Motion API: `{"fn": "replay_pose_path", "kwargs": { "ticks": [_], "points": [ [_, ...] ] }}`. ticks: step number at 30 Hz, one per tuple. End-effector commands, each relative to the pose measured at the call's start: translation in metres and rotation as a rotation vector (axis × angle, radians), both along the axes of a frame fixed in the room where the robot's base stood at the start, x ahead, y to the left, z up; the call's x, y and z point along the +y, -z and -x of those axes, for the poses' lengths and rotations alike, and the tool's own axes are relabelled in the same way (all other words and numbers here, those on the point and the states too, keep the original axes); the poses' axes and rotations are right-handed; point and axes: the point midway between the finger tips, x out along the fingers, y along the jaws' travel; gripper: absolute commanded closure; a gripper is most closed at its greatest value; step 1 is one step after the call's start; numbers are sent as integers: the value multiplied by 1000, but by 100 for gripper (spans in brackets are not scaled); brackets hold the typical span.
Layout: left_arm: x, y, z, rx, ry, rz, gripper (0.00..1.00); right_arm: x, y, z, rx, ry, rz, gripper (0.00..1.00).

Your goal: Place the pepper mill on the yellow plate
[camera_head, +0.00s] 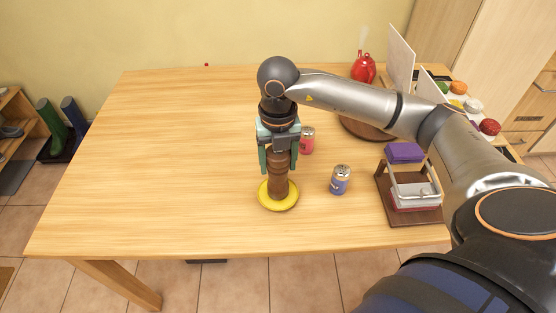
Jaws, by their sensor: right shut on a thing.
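The pepper mill (278,183) is brown, turned wood and stands upright over the yellow plate (266,202). Its lower end appears to meet the plate's middle, but I cannot tell for certain whether it rests there. My right gripper (278,160) points down and is shut on the pepper mill's upper part, with a teal finger on each side. The gripper hides the mill's top. The plate is small and round and lies near the table's front edge. My left gripper is not in view.
A blue-labelled shaker (340,181) and a red shaker (307,141) stand right of the mill. A brown rack (418,214) with a purple sponge (404,152) is farther right. A red kettle (363,68) stands at the back. The table's (150,170) left side is clear.

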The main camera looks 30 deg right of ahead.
Motion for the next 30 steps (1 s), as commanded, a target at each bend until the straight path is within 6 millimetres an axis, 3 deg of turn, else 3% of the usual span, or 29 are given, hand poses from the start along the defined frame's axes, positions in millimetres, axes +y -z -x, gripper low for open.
{"fn": "replay_pose_path", "kwargs": {
  "ticks": [3,4,11,23,30],
  "points": [
    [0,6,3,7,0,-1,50,0,4,0,-1,0,-1,100],
    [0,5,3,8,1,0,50,0,4,0,0,0,0,33],
    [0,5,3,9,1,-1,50,0,3,0,0,0,0,7],
    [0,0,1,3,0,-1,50,0,-6,0,-1,0,-1,4],
    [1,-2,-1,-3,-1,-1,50,1,-54,-1,-6,0,-2,4]
  ]
}}
